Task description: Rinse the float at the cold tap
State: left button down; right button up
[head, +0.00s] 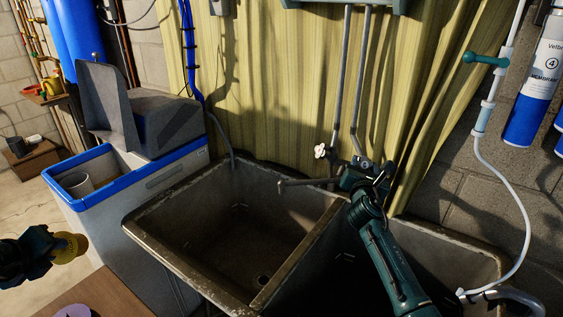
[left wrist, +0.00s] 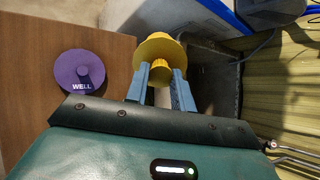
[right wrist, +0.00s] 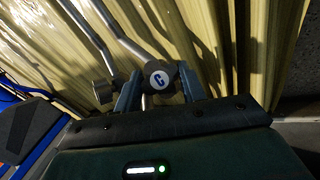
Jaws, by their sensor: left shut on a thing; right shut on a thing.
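The yellow float (head: 70,248) is at the far left of the head view, left of the sink and away from the spout. My left gripper (head: 52,246) is shut on it; the left wrist view shows the float (left wrist: 158,55) between the fingertips. My right gripper (head: 362,182) is at the tap behind the sink. In the right wrist view its fingers are shut on the cold tap handle (right wrist: 158,79), marked C. The spout (head: 296,183) points over the left basin (head: 235,225). No water stream is visible from it.
The blue-rimmed softener cabinet (head: 150,180) stands between the float and the sink. A purple disc marked WELL (left wrist: 80,72) lies on the wooden tabletop (left wrist: 40,50). Another tap handle (head: 320,151) is left of my right gripper. A white hose (head: 522,210) hangs at right.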

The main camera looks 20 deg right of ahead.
jog(key=shift+m+g, duration=0.3)
jog(key=shift+m, duration=0.4)
jog(key=o, duration=1)
jog(key=shift+a, duration=0.1)
jog(key=v, duration=1.2)
jog(key=shift+w+a+f, duration=0.1)
jog(key=shift+f, duration=0.1)
